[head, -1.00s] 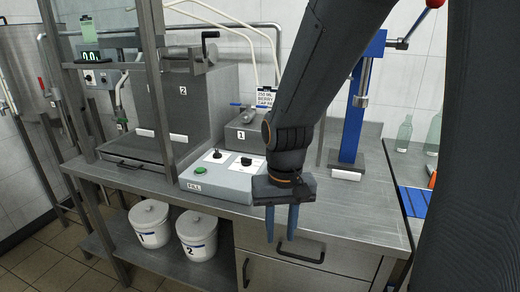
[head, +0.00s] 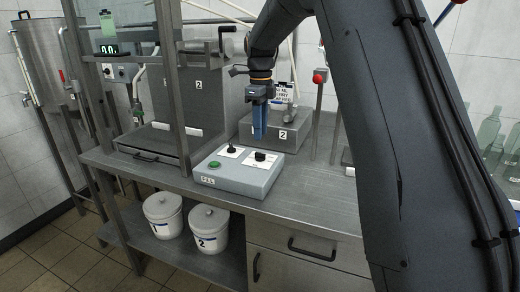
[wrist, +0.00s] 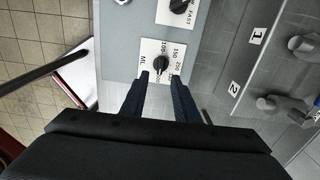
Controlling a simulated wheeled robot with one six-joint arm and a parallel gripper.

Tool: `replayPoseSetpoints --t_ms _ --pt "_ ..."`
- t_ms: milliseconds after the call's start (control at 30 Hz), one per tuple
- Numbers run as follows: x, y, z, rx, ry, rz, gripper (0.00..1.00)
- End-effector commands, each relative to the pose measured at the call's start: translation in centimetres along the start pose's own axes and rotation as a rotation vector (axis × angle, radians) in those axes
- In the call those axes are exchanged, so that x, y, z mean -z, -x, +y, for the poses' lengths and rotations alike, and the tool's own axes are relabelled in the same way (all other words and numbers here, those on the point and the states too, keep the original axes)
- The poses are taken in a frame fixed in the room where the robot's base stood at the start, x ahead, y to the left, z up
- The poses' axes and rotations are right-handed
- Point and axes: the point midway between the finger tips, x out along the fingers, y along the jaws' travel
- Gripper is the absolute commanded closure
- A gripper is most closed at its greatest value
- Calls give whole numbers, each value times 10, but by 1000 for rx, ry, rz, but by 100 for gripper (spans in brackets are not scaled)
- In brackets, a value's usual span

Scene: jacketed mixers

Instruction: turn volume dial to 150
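The volume dial is a black knob (wrist: 161,63) on a white plate marked ML, with numbers such as 100, 150 and 250, in the wrist view. Its exact pointer setting is too small to read. In the head view the dial (head: 260,156) sits at the right of the grey control box (head: 225,180) labelled FILL. My gripper (wrist: 160,77) points down with two blue fingers apart and empty. In the wrist view the fingertips lie either side of the dial's near end. In the head view my gripper (head: 259,136) appears above the dial; contact is not visible.
A second black knob (wrist: 180,5), marked FAST, is close by on the same box. A green button (head: 215,164) is at the box's left. Steel mixer blocks stand behind. Two lidded white pots (head: 163,213) are on the lower shelf. The bench front is clear.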

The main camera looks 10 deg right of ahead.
Motion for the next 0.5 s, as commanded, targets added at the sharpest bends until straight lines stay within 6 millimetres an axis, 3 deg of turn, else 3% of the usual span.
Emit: replayPoseSetpoints --t_ms 500 --pt "-1 -64 0 -1 -13 1 72"
